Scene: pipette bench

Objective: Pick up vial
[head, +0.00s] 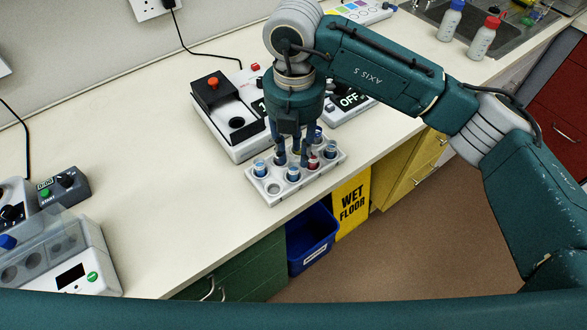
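A white rack (273,189) stands near the front edge of the bench and holds several vials. A blue vial (260,168) sits at its left, another blue vial (293,173) at its front, and a red vial (314,161) to the right. A further blue vial (318,135) shows at the back right. One front hole looks empty. My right gripper (293,163) points straight down over the rack, its fingers apart and down among the vial tops. The fingers hide the rack's middle, so I cannot tell whether a vial stands between them. My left gripper is out of view.
A white device with a red button (213,82) stands just behind the rack, beside a device reading OFF (350,99). Another machine (70,275) is at the lower left. A blue bin (312,235) stands below the bench edge. The bench's left middle is clear.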

